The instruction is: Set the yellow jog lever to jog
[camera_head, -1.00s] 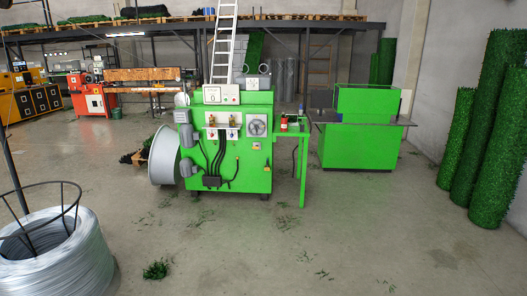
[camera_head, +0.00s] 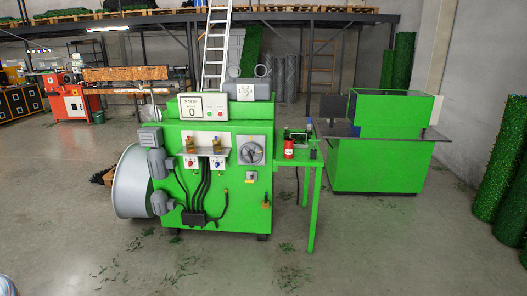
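The green wire-twisting machine (camera_head: 232,215) stands upright in the middle of the view. A small yellow part (camera_head: 266,203), perhaps the jog lever, sits low on the right of its front face; its setting is too small to tell. A small box with a coloured knob (camera_head: 251,177) sits above it. A white display (camera_head: 190,106) on top of the machine reads STOP and 0. My gripper is not in view.
A green side table (camera_head: 312,214) with a red container (camera_head: 289,149) juts from the machine's right. A large grey spool (camera_head: 131,184) stands at its left. A green cabinet (camera_head: 372,165) is farther right. The floor (camera_head: 210,270) in front is mostly clear, with grass scraps.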

